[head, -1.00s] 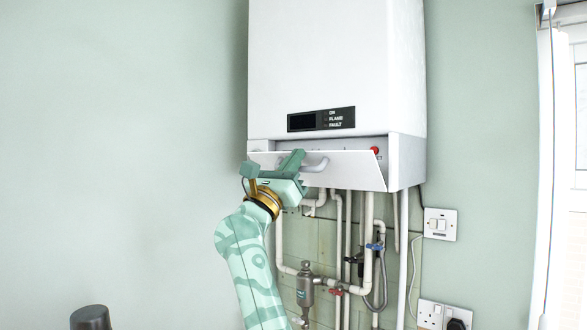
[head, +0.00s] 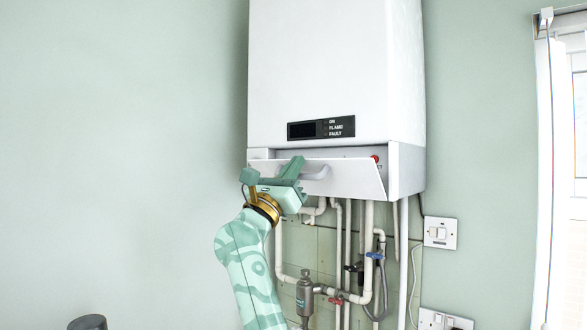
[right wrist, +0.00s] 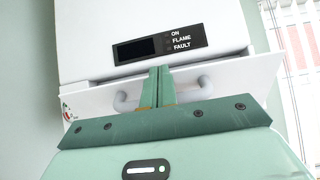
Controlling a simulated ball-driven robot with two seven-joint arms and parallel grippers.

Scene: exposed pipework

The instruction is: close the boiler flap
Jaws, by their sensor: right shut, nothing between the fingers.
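The boiler flap (head: 350,178) is the white panel at the foot of the white boiler (head: 320,70). It leans outward at its top edge, partly open, with a dark gap behind it. A pale grey bar handle (head: 318,172) is on its front. My right gripper (head: 293,164) is shut and empty in front of the flap, at the handle's left part. In the right wrist view its closed green fingers (right wrist: 157,86) lie between the ends of the handle (right wrist: 205,84). I cannot tell whether they touch the flap. My left gripper is not in view.
A red knob (head: 375,158) shows at the flap's upper right. White pipes (head: 369,235) and valves hang below the boiler. Wall sockets (head: 440,233) are to the right, beside a window (head: 578,110). The wall to the left is clear.

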